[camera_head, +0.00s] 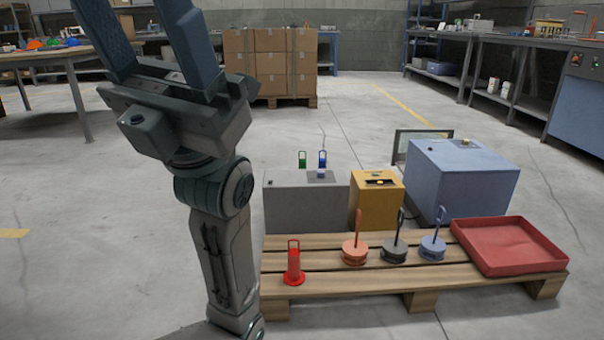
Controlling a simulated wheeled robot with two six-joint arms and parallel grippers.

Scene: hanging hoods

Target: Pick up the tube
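A red tube-like piece (293,264) with a round base and a loop handle stands upright at the near left of the wooden pallet. A green (302,160) and a blue (323,160) piece with similar loop handles stand at the grey box. I cannot tell which piece is the task's tube. My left gripper (138,12) is raised at the upper left, fingers pointing up and spread apart, with nothing seen between them. Its fingertips reach the top edge of the picture. It is well away from the red piece. My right gripper is not in view.
On the pallet (340,283) stand orange (355,252), dark grey (394,252) and blue (432,249) discs with upright handles, and a red tray (508,246). Grey (290,205), yellow (377,205) and blue (462,175) boxes stand behind.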

